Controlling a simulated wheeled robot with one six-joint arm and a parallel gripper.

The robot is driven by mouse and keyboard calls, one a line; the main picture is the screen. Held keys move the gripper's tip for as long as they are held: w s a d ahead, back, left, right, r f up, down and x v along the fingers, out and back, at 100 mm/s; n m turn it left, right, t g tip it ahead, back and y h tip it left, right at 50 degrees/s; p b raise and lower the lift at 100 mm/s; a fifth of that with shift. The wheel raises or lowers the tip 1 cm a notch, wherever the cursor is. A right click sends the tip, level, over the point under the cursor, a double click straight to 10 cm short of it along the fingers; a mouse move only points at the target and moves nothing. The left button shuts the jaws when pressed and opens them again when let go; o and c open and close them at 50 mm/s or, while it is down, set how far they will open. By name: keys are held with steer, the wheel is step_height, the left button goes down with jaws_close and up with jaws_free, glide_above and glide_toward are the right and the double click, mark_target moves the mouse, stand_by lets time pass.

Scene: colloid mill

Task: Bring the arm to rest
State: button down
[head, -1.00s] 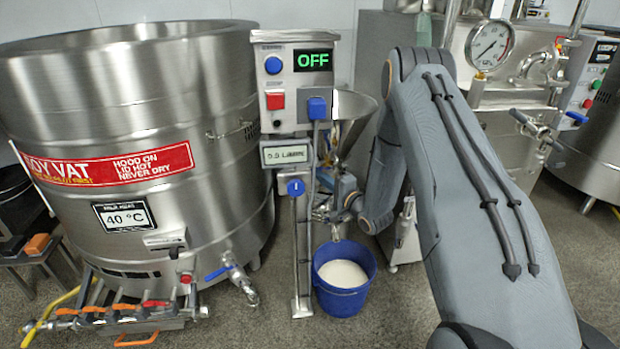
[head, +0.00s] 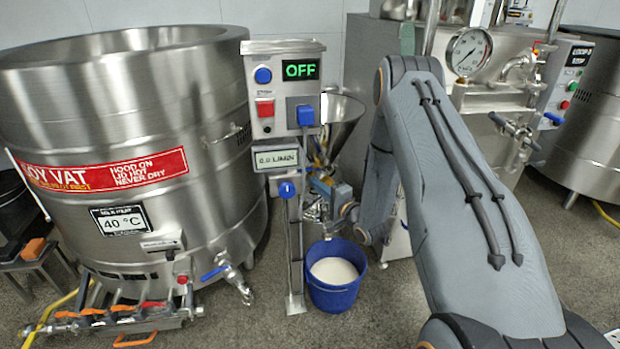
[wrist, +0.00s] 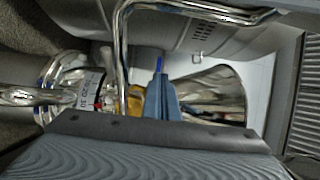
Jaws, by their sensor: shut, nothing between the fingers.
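My gripper (wrist: 159,80) shows in the wrist view as narrow blue-grey fingers, shut together with nothing between them. In the head view my arm reaches up from the lower right, bends at a high elbow and comes down beside the mill. Its end is small there, close behind the control post and above the blue bucket (head: 334,294). The exact fingertip position is hard to tell. The mill's steel hopper (head: 341,122) stands just above it, partly hidden by the control box (head: 284,92), whose display reads OFF.
A large steel soy vat (head: 120,140) fills the left, with valves and a hose at its foot. The bucket holds whitish liquid. A steel machine with a pressure gauge (head: 467,52) stands behind my arm at right. Another steel vessel (head: 590,130) stands far right. Grey floor shows between.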

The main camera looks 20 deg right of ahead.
steer(key=s+a+r+n+g+h, duration=0.2)
steer(key=s+r+n+g, duration=0.3)
steer(key=s, duration=0.7)
steer(key=s+a+r+n+g+h, duration=0.2)
steer(key=s+r+n+g, duration=0.3)
steer(key=s, duration=0.6)
steer(key=s+a+r+n+g+h, duration=0.2)
steer(key=s+r+n+g, duration=0.3)
steer(key=s, duration=0.7)
steer(key=s+a+r+n+g+p, duration=0.1)
steer(key=s+a+r+n+g, duration=0.1)
steer(key=s+a+r, duration=0.8)
steer(key=d+r+m+p, duration=0.3)
steer(key=d+r+p, duration=0.4)
steer(key=p, duration=1)
steer(key=d, duration=0.2)
steer(key=shift+s+d+r, duration=0.25)
steer(key=shift+d+r, duration=0.05)
steer(key=shift+d, duration=0.05)
